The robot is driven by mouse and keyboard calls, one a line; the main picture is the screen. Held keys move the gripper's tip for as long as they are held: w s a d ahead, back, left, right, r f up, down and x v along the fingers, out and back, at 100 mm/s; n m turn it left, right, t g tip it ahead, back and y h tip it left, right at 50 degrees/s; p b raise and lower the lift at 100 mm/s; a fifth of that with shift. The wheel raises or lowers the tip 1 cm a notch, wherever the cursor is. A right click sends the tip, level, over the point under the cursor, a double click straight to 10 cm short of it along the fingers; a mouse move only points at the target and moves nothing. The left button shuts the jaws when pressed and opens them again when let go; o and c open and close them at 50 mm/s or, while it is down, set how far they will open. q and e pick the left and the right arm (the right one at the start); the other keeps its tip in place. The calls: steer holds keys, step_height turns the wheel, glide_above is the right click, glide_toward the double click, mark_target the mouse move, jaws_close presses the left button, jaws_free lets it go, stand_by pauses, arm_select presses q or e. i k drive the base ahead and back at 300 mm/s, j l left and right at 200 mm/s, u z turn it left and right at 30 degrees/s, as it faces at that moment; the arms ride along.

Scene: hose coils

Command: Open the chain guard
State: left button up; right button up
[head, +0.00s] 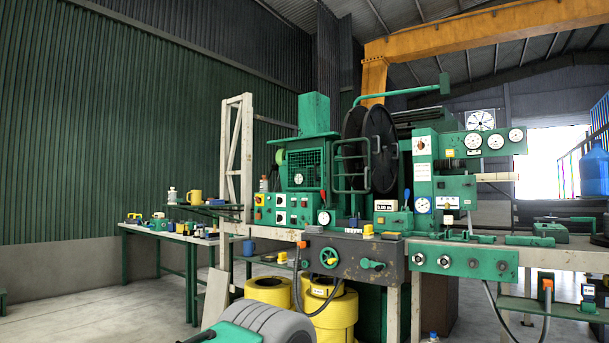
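A green tubular barred frame (338,166) stands upright on the green machine (310,160), in front of large dark round reels (381,150). It is the part that looks most like a guard, but I cannot tell for sure that it is the chain guard. It seems to stand across part of the reels; no chain can be made out behind it. Neither of my grippers shows in the head view.
A grey control box (346,272) with a green handwheel is below the frame. Yellow coils (268,292) lie beneath the machine. A workbench (160,232) with small items is at left. Open floor (80,310) lies at lower left.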

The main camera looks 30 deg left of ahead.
mark_target(318, 147)
steer(key=i+j, duration=1.75)
